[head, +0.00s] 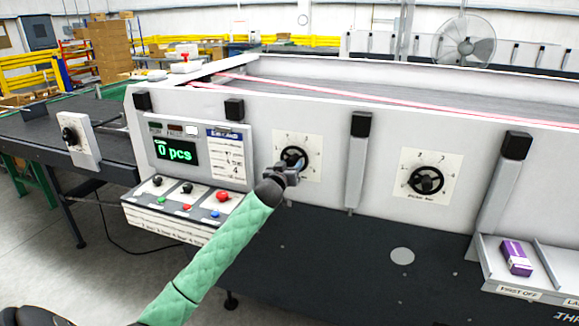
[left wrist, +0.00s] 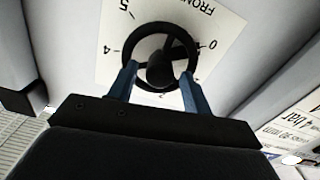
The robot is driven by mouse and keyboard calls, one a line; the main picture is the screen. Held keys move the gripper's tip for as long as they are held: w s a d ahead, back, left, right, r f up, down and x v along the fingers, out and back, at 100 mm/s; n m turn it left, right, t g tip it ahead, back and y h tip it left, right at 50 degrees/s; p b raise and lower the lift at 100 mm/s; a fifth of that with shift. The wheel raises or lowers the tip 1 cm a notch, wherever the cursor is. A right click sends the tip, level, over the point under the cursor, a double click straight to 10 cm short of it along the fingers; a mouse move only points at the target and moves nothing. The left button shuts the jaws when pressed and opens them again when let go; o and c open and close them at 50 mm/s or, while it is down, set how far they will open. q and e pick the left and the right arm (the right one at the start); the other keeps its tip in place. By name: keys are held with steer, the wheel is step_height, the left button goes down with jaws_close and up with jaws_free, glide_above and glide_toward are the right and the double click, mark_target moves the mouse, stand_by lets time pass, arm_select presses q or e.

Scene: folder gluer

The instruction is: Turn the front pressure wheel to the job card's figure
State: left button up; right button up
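The front pressure wheel (head: 293,157) is a black handwheel on a white numbered plate (head: 311,147) on the machine's side. In the left wrist view the wheel (left wrist: 160,35) shows with 0, 4 and 5 on its plate. A dark spoke runs from the hub towards the 0; I cannot make out a pointer. My left gripper (head: 290,169) is at the wheel, its two blue fingers (left wrist: 159,80) spread at opposite sides of the rim. Whether they clamp it is unclear. The job card (head: 229,157) has a blue header and small figures, including a 4. My right gripper is not seen.
A second wheel (head: 426,180) sits to the right. A control panel with a display (head: 177,151) reading "0 pcs" and a ledge of knobs and buttons (head: 187,200) are to the left. Grey upright brackets (head: 357,170) stick out beside the wheels. A tray (head: 548,291) holds a purple box (head: 516,258).

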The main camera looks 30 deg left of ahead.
arm_select(q)
steer(key=c, duration=0.8)
